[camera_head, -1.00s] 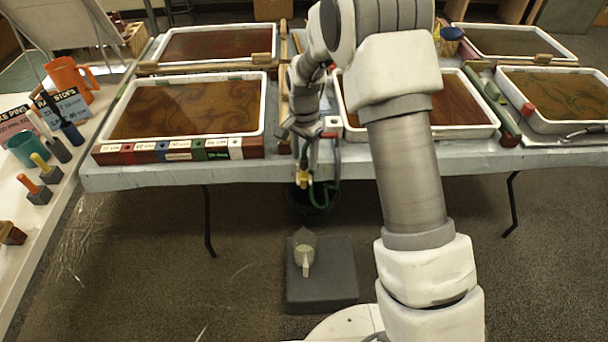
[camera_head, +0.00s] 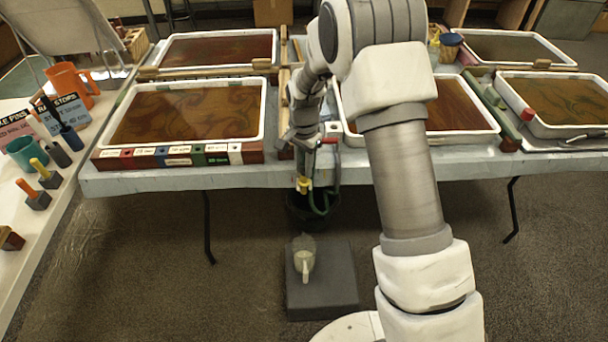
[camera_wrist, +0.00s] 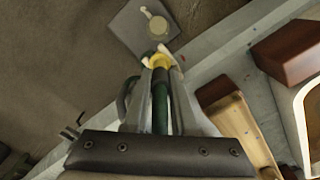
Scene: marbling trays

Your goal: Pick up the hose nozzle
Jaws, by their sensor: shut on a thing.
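The hose nozzle (camera_wrist: 159,62) is yellow and sits between my fingertips in the wrist view. A green hose (camera_wrist: 160,108) runs back from it between the fingers. My gripper (camera_wrist: 161,60) is shut on the nozzle. In the head view the yellow nozzle (camera_head: 304,185) shows small at the end of my gripper (camera_head: 304,176), in front of the table's near edge. The fingers hide part of the nozzle.
The table (camera_head: 380,165) holds framed trays of brown marbled liquid, such as the near-left tray (camera_head: 262,122). A side table (camera_head: 35,245) at left holds tools and signs. Floor around is open.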

